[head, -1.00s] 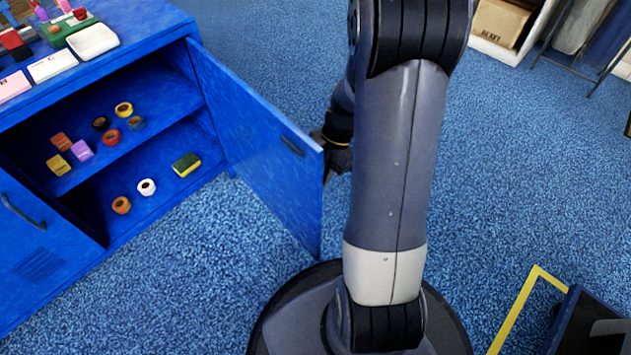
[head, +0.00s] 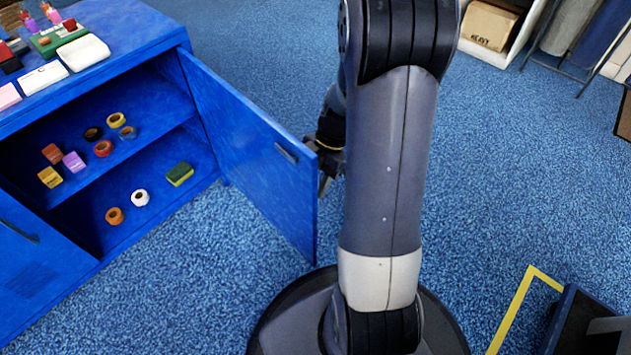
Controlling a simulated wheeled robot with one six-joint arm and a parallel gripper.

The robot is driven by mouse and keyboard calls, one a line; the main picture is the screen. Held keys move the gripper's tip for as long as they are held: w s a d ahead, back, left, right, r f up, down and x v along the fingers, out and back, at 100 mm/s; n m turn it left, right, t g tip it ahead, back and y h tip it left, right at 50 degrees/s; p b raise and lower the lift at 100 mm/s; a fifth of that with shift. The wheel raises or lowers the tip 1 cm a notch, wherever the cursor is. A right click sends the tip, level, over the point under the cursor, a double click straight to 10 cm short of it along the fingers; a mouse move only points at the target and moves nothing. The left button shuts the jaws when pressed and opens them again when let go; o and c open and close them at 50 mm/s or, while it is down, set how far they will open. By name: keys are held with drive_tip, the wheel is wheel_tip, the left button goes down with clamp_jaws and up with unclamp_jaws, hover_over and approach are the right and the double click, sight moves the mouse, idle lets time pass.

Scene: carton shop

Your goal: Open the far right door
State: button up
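The rightmost blue cabinet door (head: 250,158) in view stands swung wide open, out over the carpet. Its dark handle (head: 286,153) shows near the free edge. My gripper (head: 326,178) is just beyond that free edge, pointing down, partly hidden by the door and my own arm. I cannot tell whether it touches the door, or how far apart its fingers are. The open cabinet (head: 100,35) shows two levels inside, with tape rolls (head: 103,148), small boxes (head: 74,161) and a green-yellow sponge (head: 180,173).
White trays (head: 83,51) and small goods lie on the cabinet top. A carton (head: 490,25) and a rack stand at the back right. A dark object (head: 575,325) is at lower right by yellow floor tape. Carpet between is clear.

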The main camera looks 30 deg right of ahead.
drive_tip(key=p+v, duration=0.3)
drive_tip(key=v, duration=0.7)
drive_tip(key=shift+r+p, duration=0.25)
drive_tip(key=shift+p, duration=0.1)
drive_tip(key=b+x, duration=0.4)
drive_tip(key=x, duration=0.7)
drive_tip(key=shift+d, duration=0.15)
drive_tip(key=shift+s+a, duration=0.15)
drive_tip(key=shift+a, duration=0.35)
